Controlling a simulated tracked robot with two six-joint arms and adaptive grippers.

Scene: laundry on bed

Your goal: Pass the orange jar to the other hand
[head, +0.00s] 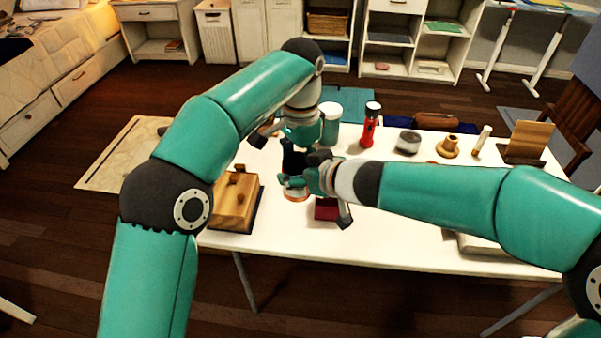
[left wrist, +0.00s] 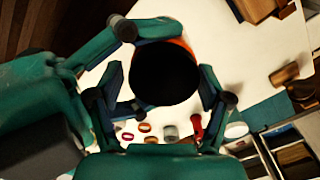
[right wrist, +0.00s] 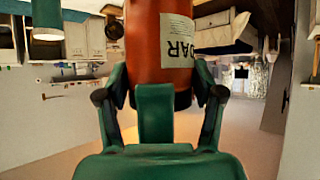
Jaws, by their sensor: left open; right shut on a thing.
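The orange jar (right wrist: 147,40) stands between my right gripper's fingers in the right wrist view, with a pale label facing the camera. My right gripper (right wrist: 160,92) is shut on its side. In the head view only a little of the jar (head: 296,197) shows below the grippers, above the white table. The left wrist view looks down on the jar's round black lid (left wrist: 165,75), with an orange edge beyond it. My left gripper (left wrist: 163,95) is open, its fingers on either side of the lid. I cannot tell whether they touch it.
The white table (head: 400,240) holds a wooden block (head: 236,203) at left and a dark red box (head: 326,209) near the grippers. The front middle is clear.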

